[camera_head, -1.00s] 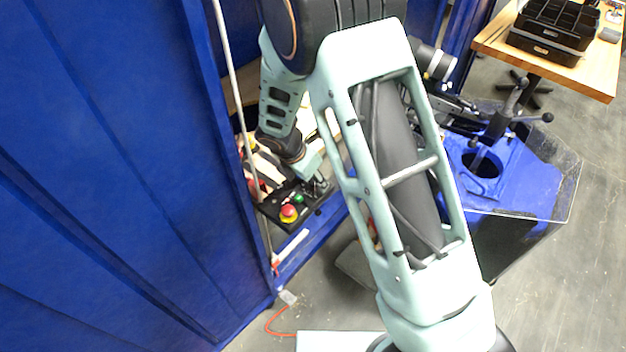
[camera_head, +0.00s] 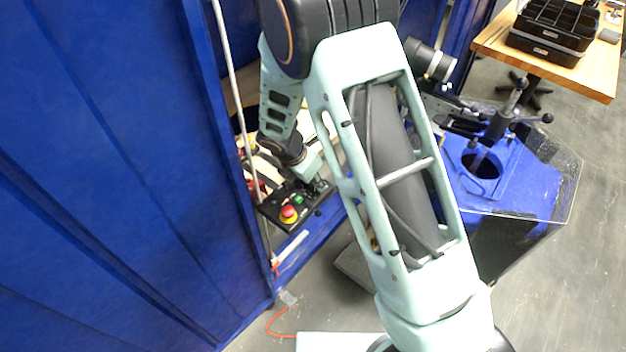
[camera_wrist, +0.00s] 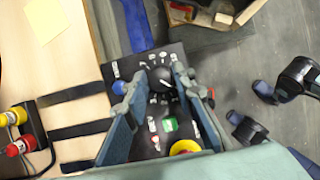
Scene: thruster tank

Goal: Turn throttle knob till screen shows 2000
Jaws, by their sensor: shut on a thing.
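The throttle control panel (camera_head: 277,212) is a black box with a red emergency button on a yellow ring and a green button. In the wrist view the panel (camera_wrist: 142,66) lies below my gripper (camera_wrist: 156,84). A round black knob (camera_wrist: 160,77) with a white pointer line sits between the two fingertips. My gripper is shut on this knob, one finger on each side. In the head view my gripper (camera_head: 318,186) is small and partly hidden by my arm at the panel's far edge. No screen reading can be made out in either view.
The emergency button (camera_wrist: 185,147) and green button (camera_wrist: 170,124) lie close to the fingers. A blue wall (camera_head: 110,180) stands at the left. A blue stand with a round hole (camera_head: 480,165) and a wooden table (camera_head: 560,65) are at the right.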

